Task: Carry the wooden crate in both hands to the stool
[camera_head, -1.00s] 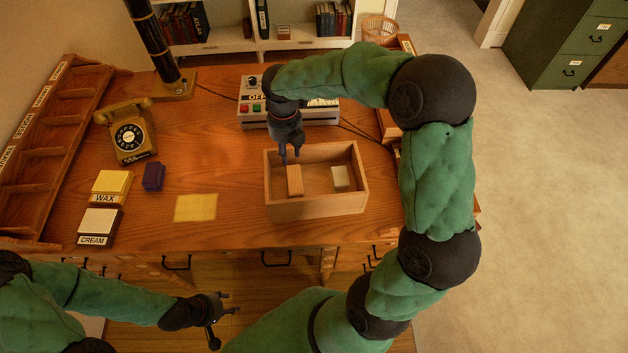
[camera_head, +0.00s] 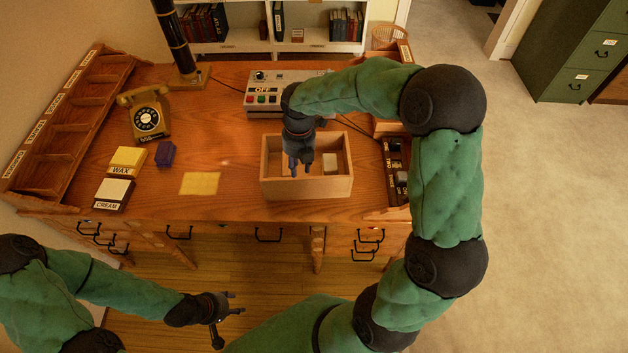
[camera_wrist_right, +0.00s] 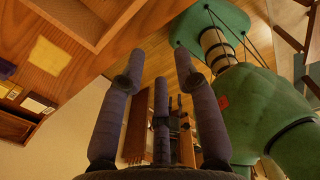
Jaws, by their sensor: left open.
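The wooden crate (camera_head: 306,189), an open pale box, stands on the desk near its front edge; a corner shows at the top left of the right wrist view (camera_wrist_right: 98,37). A pale block (camera_head: 330,163) lies inside it. My right gripper (camera_head: 300,168) points down over the crate's left-middle part, fingers apart and empty; whether it touches the crate I cannot tell. It hides part of the interior. In the right wrist view its fingers (camera_wrist_right: 160,70) are spread with nothing between them. My left gripper (camera_head: 233,303) is open and empty, low in front of the desk. I cannot make out a stool.
The desk (camera_head: 235,180) also bears a telephone (camera_head: 147,117), a WAX block (camera_head: 125,161), a CREAM block (camera_head: 113,192), a purple block (camera_head: 165,154), a yellow sheet (camera_head: 200,183) and a control box (camera_head: 262,95). Open floor (camera_head: 540,220) lies to the right.

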